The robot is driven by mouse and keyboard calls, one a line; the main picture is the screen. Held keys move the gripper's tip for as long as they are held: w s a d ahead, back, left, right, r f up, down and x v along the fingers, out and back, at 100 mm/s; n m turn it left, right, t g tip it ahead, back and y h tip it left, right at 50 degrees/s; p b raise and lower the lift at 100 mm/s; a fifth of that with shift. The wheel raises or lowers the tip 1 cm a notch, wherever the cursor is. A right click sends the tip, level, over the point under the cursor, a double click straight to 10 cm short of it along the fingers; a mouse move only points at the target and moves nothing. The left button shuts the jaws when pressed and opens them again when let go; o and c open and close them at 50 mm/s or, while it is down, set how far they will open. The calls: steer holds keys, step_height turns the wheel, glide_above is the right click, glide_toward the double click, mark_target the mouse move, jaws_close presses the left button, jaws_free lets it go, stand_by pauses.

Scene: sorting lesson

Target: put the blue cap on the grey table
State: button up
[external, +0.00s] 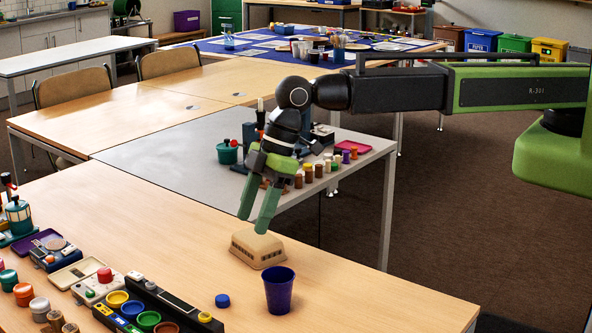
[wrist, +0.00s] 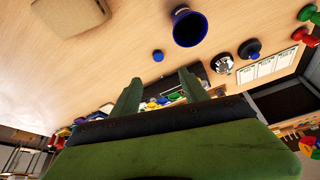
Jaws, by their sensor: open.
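The blue cap (external: 222,300) lies flat on the near wooden table, left of a dark blue cup. It also shows in the wrist view (wrist: 158,56), beyond my fingertips and clear of them. My gripper (external: 254,224) points down with its green fingers apart and nothing between them. In the external view its tips appear just above a beige box; the exact height is hard to tell. The gripper also shows in the wrist view (wrist: 160,80). The grey table (external: 160,152) stands behind the near wooden table, with a broad bare area on its left.
The dark blue cup (external: 279,290) stands right of the cap, and the beige box (external: 257,249) lies behind it. A dark tray (external: 178,306) and several coloured cups are to the left. Small bottles (external: 308,172) and a teal pot (external: 227,152) occupy the grey table's right part.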

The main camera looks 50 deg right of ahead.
steer(key=b, duration=1.1)
glide_toward(224, 297)
steer(key=x, duration=0.2)
steer(key=shift+s+f, duration=0.2)
steer(key=shift+f, duration=0.3)
steer(key=shift+a+f+b, duration=0.15)
steer(key=shift+f+b, duration=0.05)
steer(key=shift+b, duration=0.1)
steer(key=shift+r, duration=0.1)
steer(key=b+x, duration=0.4)
steer(key=x, duration=0.1)
steer(key=shift+w+b, duration=0.25)
steer(key=shift+b, duration=0.05)
jaws_close()
